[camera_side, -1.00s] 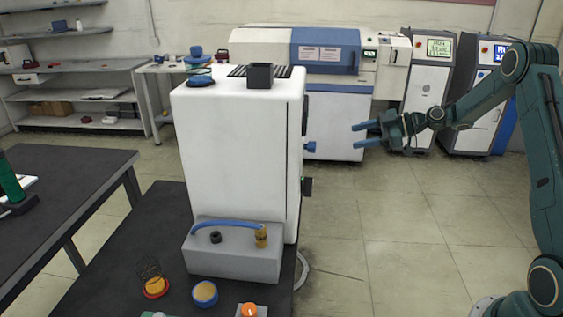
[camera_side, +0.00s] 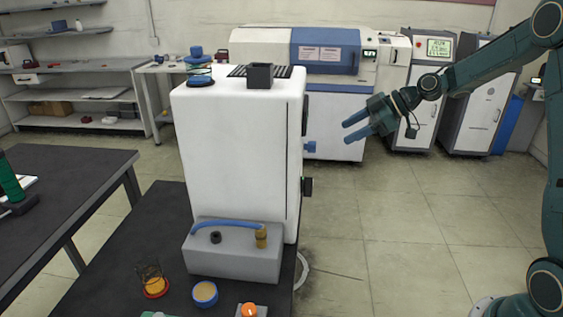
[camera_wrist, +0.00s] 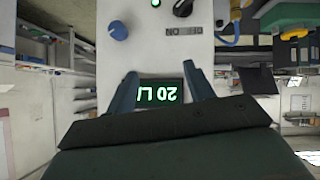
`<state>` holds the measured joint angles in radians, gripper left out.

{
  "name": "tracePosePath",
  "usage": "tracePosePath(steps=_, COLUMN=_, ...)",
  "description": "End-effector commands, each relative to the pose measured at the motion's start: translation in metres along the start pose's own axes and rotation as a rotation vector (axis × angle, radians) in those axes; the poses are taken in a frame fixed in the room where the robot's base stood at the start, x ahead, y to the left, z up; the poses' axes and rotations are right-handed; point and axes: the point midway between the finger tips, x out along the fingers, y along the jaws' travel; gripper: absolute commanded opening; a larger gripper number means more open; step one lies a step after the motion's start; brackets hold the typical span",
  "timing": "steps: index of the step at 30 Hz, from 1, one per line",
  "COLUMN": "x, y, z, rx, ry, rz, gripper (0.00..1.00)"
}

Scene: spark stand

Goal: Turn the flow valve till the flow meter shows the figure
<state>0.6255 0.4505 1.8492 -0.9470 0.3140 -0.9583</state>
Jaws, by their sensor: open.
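The blue knob (camera_side: 310,147), which looks like the flow valve, sticks out of the right face of the white cabinet (camera_side: 240,150). It also shows at upper left in the wrist view (camera_wrist: 118,30). My gripper (camera_side: 347,131) is open and empty, to the right of the knob and apart from it, with its fingers tilted down to the left. In the wrist view the fingers (camera_wrist: 162,72) flank a dark display (camera_wrist: 160,92), probably the flow meter. Its green figures appear upside down, and I cannot read them surely.
A black knob (camera_wrist: 183,8) and a green light (camera_wrist: 155,3) sit on the same panel. A blue hose (camera_side: 228,224) runs over a grey box (camera_side: 232,262) at the cabinet's front. Open floor (camera_side: 400,220) lies to the cabinet's right.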

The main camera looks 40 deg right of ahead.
Motion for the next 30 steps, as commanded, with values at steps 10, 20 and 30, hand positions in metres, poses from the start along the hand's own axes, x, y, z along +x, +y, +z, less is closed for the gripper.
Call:
tracePosePath(steps=10, x=-0.01, y=-0.03, z=-0.023, rx=0.044, ry=-0.087, rz=-0.003, gripper=0.53)
tracePosePath(steps=20, x=-0.021, y=-0.058, z=-0.038, rx=0.095, ry=-0.166, rz=0.008, gripper=0.53)
tracePosePath(steps=30, x=-0.036, y=-0.089, z=-0.05, rx=0.151, ry=-0.24, rz=0.032, gripper=0.53)
